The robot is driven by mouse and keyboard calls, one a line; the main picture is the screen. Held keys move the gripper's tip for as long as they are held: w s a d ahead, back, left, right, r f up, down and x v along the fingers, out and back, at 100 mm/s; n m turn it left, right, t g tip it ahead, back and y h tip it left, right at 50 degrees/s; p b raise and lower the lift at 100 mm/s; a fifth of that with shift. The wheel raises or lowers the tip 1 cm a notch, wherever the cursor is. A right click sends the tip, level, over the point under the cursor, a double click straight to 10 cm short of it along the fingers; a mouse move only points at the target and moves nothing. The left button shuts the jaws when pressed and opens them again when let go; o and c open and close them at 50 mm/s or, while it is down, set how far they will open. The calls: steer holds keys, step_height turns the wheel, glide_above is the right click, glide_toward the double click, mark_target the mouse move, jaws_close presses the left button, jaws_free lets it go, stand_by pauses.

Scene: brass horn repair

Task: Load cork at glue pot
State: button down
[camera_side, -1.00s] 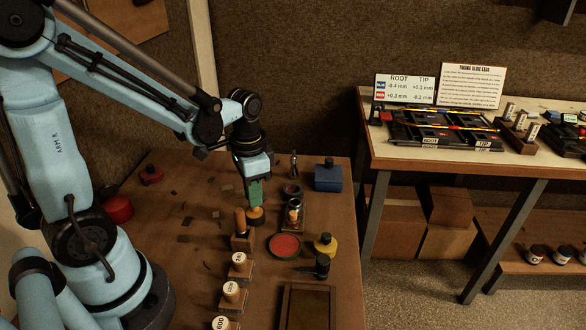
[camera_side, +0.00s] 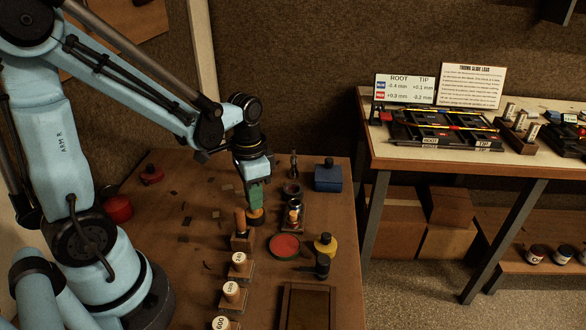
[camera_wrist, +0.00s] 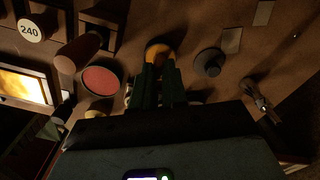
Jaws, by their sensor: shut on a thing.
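My gripper (camera_side: 256,196) points down over the wooden table and is shut on a small yellow-orange piece, which I take for the cork (camera_side: 256,215). The cork also shows between the green fingertips in the wrist view (camera_wrist: 157,52). I cannot tell whether the cork touches what is below it. A small dark open pot (camera_side: 291,191), perhaps the glue pot, stands to the right of my gripper and apart from it in the side view. My fingers and palm hide much of the space below in the wrist view.
A wooden-handled tool (camera_side: 240,222) stands in a block close to the left of my gripper. Numbered blocks (camera_side: 232,292) line the front. Dark scraps lie on the left.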

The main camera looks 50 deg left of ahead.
steer(key=shift+r, duration=0.1)
steer(key=shift+r, duration=3.4)
